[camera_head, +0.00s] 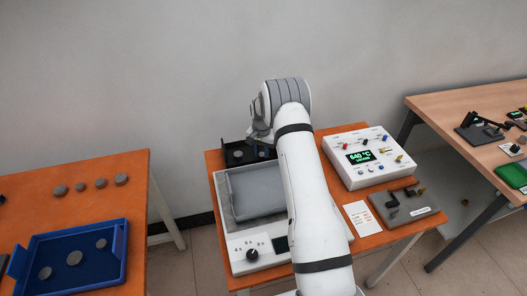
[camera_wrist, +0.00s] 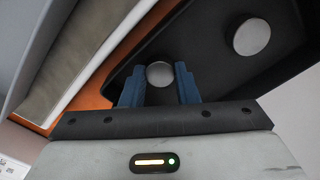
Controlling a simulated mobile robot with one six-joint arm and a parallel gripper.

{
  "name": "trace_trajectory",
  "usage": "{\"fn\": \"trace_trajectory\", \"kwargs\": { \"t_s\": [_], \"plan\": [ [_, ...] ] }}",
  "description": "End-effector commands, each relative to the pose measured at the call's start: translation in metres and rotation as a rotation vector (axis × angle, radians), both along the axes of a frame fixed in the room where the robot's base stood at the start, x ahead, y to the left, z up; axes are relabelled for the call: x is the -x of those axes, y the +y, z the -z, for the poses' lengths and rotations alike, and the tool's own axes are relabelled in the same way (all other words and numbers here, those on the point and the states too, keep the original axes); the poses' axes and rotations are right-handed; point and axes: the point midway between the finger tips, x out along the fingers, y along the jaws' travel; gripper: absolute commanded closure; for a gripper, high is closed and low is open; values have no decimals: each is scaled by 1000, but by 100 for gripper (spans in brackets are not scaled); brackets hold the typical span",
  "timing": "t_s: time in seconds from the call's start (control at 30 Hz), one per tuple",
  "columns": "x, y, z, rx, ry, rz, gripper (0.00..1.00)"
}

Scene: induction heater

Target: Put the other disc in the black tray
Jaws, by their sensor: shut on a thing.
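The black tray (camera_head: 231,146) stands at the back of the middle orange table. In the wrist view the black tray (camera_wrist: 200,43) fills the upper right. One grey disc (camera_wrist: 251,37) lies in it, apart from my gripper. A second disc (camera_wrist: 160,74) is between the blue fingers of my gripper (camera_wrist: 160,87), which is shut on it. This disc shows over the tray's floor; I cannot tell whether it touches the floor. In the head view my gripper (camera_head: 258,138) is over the tray, partly hidden by my arm.
A grey bin (camera_head: 256,190) on a scale-like unit with a knob (camera_head: 252,254) stands in front of the tray. A white heater box (camera_head: 366,156) reading 640 °C is at right. The left table holds several discs and a blue tray (camera_head: 75,268).

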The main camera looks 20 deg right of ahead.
Motion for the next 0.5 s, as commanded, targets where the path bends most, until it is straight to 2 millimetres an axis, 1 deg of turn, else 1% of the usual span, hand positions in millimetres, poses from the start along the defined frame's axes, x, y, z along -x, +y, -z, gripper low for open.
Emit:
{"fn": "trace_trajectory", "kwargs": {
  "t_s": [0.17,0.2,0.43,0.47,0.5],
  "plan": [
    [0,0,4,0,0,0,97],
    [0,0,4,-1,1,0,71],
    [0,0,3,0,1,0,53],
    [0,0,3,0,1,0,50],
    [0,0,3,0,1,0,50]
  ]
}}
